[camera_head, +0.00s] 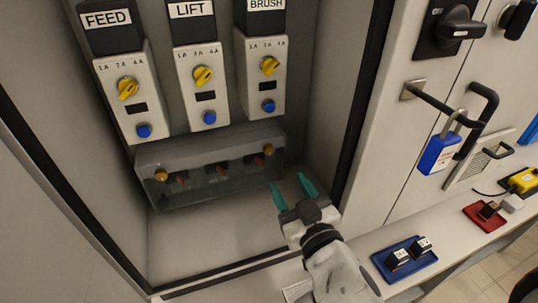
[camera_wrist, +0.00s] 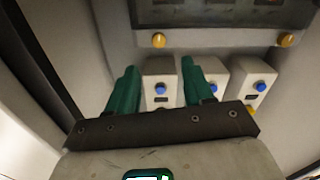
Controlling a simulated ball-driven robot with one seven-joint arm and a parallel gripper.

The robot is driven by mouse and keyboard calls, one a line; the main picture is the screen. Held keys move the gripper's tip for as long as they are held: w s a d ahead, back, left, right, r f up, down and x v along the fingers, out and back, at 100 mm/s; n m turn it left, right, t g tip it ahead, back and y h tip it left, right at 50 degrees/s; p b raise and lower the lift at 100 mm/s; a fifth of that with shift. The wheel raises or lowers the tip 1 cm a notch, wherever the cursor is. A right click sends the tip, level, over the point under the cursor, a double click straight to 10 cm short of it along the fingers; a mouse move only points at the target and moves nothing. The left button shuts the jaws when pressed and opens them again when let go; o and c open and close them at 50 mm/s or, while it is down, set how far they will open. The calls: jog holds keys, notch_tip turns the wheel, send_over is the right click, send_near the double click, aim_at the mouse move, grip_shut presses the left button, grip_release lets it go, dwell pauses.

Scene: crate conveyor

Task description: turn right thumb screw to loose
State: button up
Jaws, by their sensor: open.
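A clear cover box (camera_head: 210,188) with a brass thumb screw at each upper corner sits below the modules in the cabinet. The right thumb screw (camera_head: 268,149) is at its upper right corner, and the left thumb screw (camera_head: 161,175) is at the other. My gripper (camera_head: 289,184) is open and empty, its green fingers apart, to the lower right of the right screw and not touching it. The wrist view looks upside down; there a brass screw (camera_wrist: 159,40), apparently the right one, shows just beyond the gap between the fingers (camera_wrist: 160,70). Whether it is loose cannot be told.
Modules FEED (camera_head: 124,103), LIFT (camera_head: 200,93) and BRUSH (camera_head: 263,82) stand above the cover, with yellow knobs and blue buttons. The cabinet's right side wall is close to my gripper. A blue tray (camera_head: 381,266) and a red tray (camera_head: 476,219) lie on the ledge at right.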

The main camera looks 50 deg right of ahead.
aim_at(270, 152)
jog(key=p+x, duration=0.2)
jog(key=x, duration=0.8)
jog(key=shift+w+d+p, duration=0.1)
jog(key=shift+d+p, duration=0.15)
jog(key=shift+p, duration=0.15)
grip_shut()
